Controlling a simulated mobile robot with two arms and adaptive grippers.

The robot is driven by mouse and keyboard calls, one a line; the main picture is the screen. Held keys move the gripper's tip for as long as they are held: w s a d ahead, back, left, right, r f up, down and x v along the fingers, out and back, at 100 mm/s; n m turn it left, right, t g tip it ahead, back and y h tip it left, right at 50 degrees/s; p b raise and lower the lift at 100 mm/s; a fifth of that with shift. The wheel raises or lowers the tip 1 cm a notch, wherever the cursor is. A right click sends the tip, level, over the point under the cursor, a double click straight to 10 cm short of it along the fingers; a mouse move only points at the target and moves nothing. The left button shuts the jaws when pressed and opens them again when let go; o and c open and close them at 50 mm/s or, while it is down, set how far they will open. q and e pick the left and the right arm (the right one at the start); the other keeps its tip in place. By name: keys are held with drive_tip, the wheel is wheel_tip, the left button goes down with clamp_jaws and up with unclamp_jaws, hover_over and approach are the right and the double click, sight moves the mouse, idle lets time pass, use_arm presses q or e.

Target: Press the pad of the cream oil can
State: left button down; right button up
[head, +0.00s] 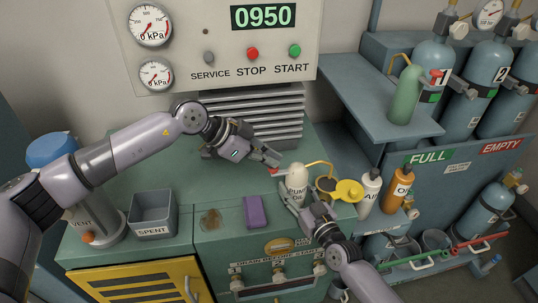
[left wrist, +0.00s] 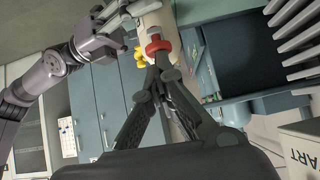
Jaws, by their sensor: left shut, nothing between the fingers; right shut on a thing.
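The cream oil can (head: 297,177) is at the right end of the green bench, with a thin yellow spout (head: 320,163) bending right. Its red pad (head: 275,171) sticks out to the left and shows red in the left wrist view (left wrist: 158,45). My right gripper (head: 299,203) is shut on the can's lower body from the front. My left gripper (head: 277,163) is shut and empty, its tips at the red pad; in the left wrist view the tips (left wrist: 155,68) overlap the pad's lower edge. I cannot tell whether they touch it.
A dark filler opening with an open yellow cap (head: 348,190) sits under the spout. White (head: 369,188) and orange (head: 398,190) bottles stand to the right. A purple block (head: 256,212), a brown stain (head: 211,219) and a grey SPENT bin (head: 153,213) are to the left. A green can (head: 405,100) stands on the shelf.

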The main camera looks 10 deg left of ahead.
use_arm(q)
drive_tip(key=shift+s+f, duration=0.2)
drive_tip(key=shift+f, duration=0.4)
wheel_tip(320, 180, up, 5)
drive_tip(key=shift+w+f, duration=0.1)
drive_tip(key=v, duration=1)
drive_tip(key=shift+r, duration=0.25)
idle(0.4)
drive_tip(key=shift+w+r+g, duration=0.3)
drive_tip(key=shift+w+r, duration=0.25)
drive_tip(key=shift+r, duration=0.35)
drive_tip(key=shift+f, duration=0.1)
drive_tip(key=x, duration=1)
drive_tip(key=shift+d+f, duration=0.1)
wheel_tip(320, 180, down, 2)
drive_tip(key=shift+f, duration=0.85)
